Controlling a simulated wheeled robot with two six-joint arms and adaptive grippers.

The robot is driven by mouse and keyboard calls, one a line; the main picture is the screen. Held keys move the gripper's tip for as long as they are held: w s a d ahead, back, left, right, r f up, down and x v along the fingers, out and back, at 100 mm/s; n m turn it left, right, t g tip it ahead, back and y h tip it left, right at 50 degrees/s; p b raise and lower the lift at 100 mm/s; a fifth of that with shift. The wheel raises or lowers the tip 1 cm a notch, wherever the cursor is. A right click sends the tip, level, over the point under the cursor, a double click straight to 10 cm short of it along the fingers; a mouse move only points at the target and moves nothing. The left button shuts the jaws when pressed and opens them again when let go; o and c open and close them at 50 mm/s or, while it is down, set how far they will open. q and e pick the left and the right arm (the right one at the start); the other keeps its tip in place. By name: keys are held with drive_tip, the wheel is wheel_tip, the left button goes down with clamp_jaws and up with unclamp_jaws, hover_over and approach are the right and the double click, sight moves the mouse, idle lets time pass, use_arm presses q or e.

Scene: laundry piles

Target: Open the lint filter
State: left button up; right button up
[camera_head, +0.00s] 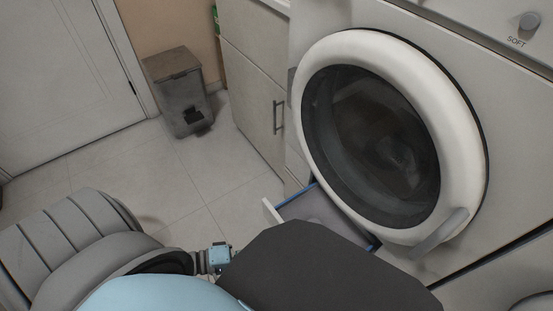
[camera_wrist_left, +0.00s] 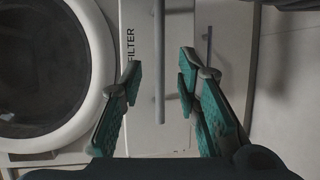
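The filter drawer stands pulled out from the machine's lower left in the head view, with blue edges and a grey inside (camera_head: 318,207). In the left wrist view its white front panel (camera_wrist_left: 135,18), lettered FILTER, carries a grey bar handle (camera_wrist_left: 159,60). My left gripper (camera_wrist_left: 160,75) is open, its teal fingers on either side of the bar with gaps visible; I cannot tell how far the bar is from the fingers in depth. My arm hides this gripper in the head view. My right gripper is not in view.
The washer's round door (camera_head: 375,135) is shut, above the drawer. A cabinet (camera_head: 250,100) with a dark handle stands left of the machine. A grey bin (camera_head: 178,90) stands by the wall. The tiled floor (camera_head: 165,175) left of the drawer is clear.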

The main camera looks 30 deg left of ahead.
use_arm(q)
drive_tip(key=v, duration=0.6)
drive_tip(key=shift+s+a, duration=0.15)
drive_tip(key=shift+s, duration=0.05)
drive_tip(key=shift+r, duration=0.1)
